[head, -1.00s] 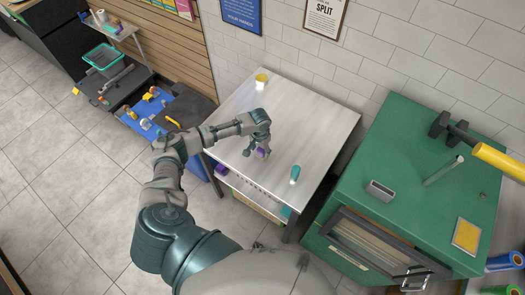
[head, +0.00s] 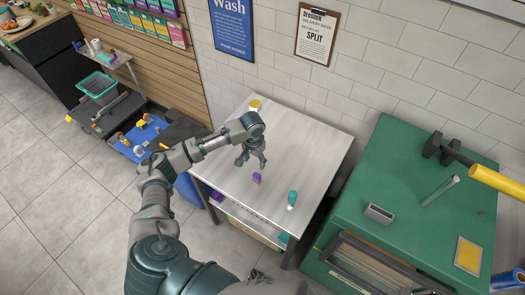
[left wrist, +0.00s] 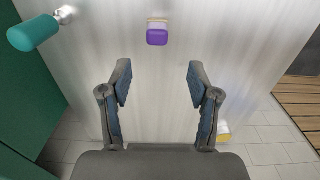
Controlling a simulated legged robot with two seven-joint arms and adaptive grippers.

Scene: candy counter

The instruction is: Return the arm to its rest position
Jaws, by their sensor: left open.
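My left arm comes in from the left in the head view, with its left gripper (head: 251,161) above the light metal table (head: 317,150). The fingers are spread and empty. A small purple-topped item (head: 257,178) stands on the table just below and in front of the gripper. In the left wrist view the purple-topped item (left wrist: 157,37) is beyond the fingertips, with clear space between them. The left gripper (left wrist: 158,80) shows both fingers apart there. My right gripper is not in view.
A green cabinet (head: 400,170) with a dark hammer-like tool and a grey box is at the right. A blue mat with several small things lies at the left.

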